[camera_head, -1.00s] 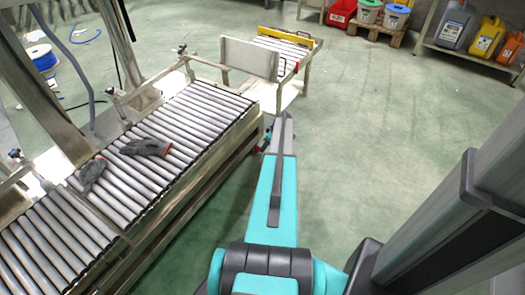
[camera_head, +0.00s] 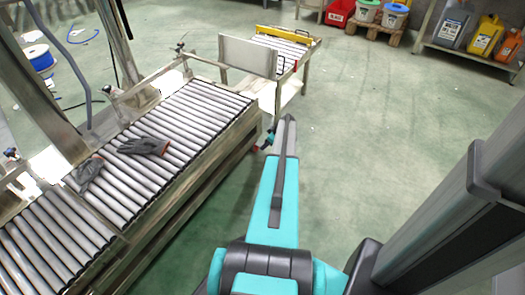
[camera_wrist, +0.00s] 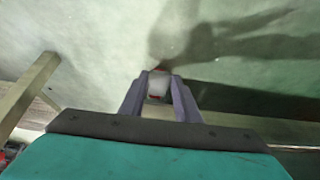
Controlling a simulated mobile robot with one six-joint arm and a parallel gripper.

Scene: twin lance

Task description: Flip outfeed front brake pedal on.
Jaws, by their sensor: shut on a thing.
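In the wrist view my gripper (camera_wrist: 158,98) has its two dark fingers closed around a small pale grey part with a red edge (camera_wrist: 158,84). This appears to be the brake pedal, though its shape is mostly hidden between the fingers. In the head view a small red part (camera_head: 256,149) shows low beside the far right corner of the roller conveyor (camera_head: 190,120), just left of my teal forearm. My arm hides most of the gripper there, so its contact is not visible in that view.
Gray gloves (camera_head: 143,146) lie on the conveyor rollers. A small roller table with a yellow bar (camera_head: 283,33) and an upright metal panel (camera_head: 248,56) stands beyond. Shelved jugs (camera_head: 485,38) are at the back right. The green floor (camera_head: 390,120) on the right is clear.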

